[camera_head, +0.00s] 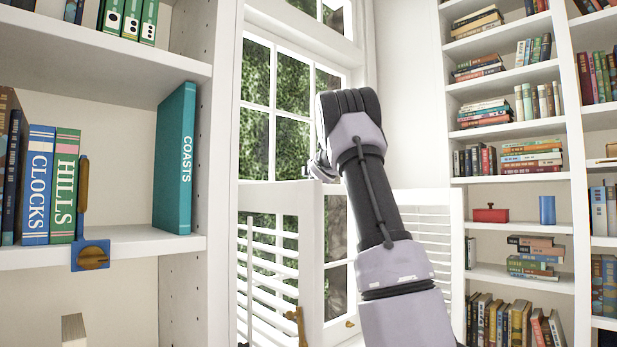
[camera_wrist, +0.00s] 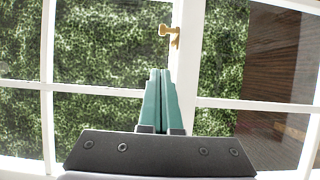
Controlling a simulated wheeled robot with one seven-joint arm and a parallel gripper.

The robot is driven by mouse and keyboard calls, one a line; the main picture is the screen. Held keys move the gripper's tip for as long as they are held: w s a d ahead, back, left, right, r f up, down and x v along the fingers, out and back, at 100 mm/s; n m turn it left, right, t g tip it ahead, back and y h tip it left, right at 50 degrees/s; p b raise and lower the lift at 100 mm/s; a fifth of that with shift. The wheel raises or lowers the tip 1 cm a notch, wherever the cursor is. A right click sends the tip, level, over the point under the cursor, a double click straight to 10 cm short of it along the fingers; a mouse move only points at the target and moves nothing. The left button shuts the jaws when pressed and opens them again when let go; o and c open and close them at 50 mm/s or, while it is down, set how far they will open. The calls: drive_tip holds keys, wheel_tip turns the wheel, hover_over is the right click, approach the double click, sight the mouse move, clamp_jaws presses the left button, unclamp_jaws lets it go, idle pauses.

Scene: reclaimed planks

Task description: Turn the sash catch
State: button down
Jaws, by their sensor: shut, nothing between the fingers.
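The brass sash catch (camera_wrist: 170,37) shows in the wrist view, on the white upright bar where the two window leaves meet. It has a small knobbed lever and stands out against the green foliage behind the glass. My gripper (camera_wrist: 161,73) has its teal fingers pressed together, with nothing between them. The fingertips point toward the catch and appear just below it in the picture, seemingly apart from it. In the head view my arm reaches to the window (camera_head: 275,110); its wrist hides the fingers and the catch there.
White louvred shutters (camera_head: 270,265) stand across the lower window, with brass fittings (camera_head: 298,325) low down. A bookshelf (camera_head: 100,245) with a teal book (camera_head: 175,160) is close on the left. Tall bookshelves (camera_head: 510,180) fill the right side.

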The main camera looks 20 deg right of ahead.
drive_tip(key=w+d, duration=0.3)
drive_tip(key=w, duration=0.3)
drive_tip(key=shift+d, duration=0.3)
drive_tip(key=shift+w+d, duration=0.1)
drive_tip(key=shift+d, duration=0.05)
drive_tip(key=shift+d+n+y, duration=0.15)
drive_tip(key=shift+n+y, duration=0.25)
drive_tip(key=shift+y, duration=0.2)
